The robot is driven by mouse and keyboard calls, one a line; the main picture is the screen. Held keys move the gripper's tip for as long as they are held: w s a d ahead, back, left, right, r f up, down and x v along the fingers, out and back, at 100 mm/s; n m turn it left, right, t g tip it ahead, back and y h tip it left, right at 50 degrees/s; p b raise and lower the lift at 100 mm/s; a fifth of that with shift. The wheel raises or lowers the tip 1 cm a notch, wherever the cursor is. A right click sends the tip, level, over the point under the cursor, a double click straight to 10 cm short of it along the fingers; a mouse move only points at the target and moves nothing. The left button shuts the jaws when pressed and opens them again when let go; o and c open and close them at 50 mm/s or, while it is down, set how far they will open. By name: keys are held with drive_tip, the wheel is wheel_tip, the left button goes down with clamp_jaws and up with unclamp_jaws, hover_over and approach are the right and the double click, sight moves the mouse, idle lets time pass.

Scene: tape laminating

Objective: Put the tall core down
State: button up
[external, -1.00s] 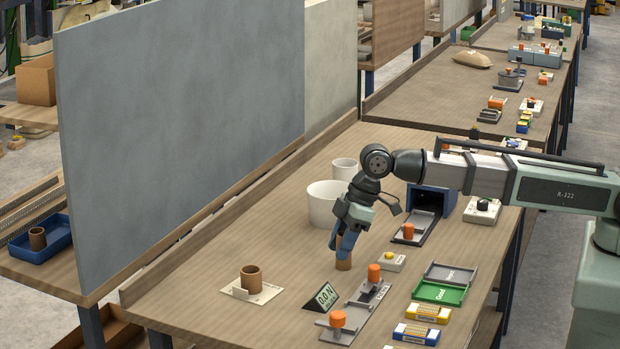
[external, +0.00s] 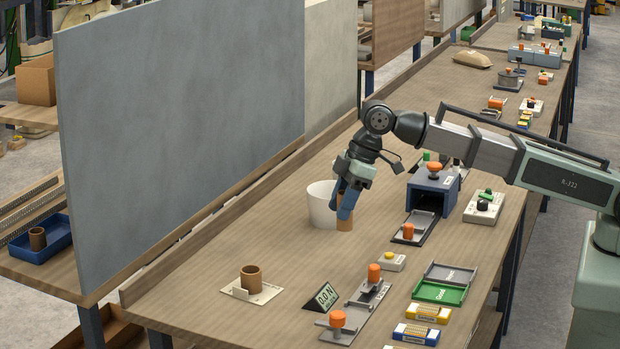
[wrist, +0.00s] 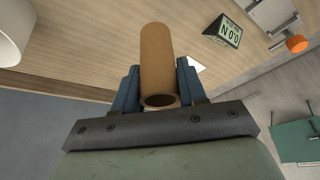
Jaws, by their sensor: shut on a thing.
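The tall core is a brown cardboard tube (wrist: 157,58). In the wrist view it stands out between my blue fingers, its open end toward the camera. My gripper (external: 345,208) is shut on it. In the external view the core (external: 345,221) is upright below the fingers, in front of a white bin (external: 322,204). I cannot tell whether its lower end touches the table. A shorter, wider brown core (external: 251,277) stands on a white card (external: 252,292) at the front left.
A display reading 0.0 N (external: 323,298) and a plate with orange knobs (external: 360,308) are at the front. A blue laminator-like box (external: 433,189) stands to the right. Green and grey trays (external: 440,292) lie at the right edge.

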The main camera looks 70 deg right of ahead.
drive_tip(key=w+d, duration=1.3)
drive_tip(key=d, duration=0.3)
drive_tip(key=w+d, duration=1.3)
drive_tip(key=d, duration=0.3)
drive_tip(key=shift+n, duration=0.4)
drive_tip(key=shift+f, duration=4.75)
drive_tip(key=o, duration=1)
drive_tip(key=shift+f, duration=0.15)
drive_tip(key=v, duration=1.2)
drive_tip(key=shift+w, duration=0.1)
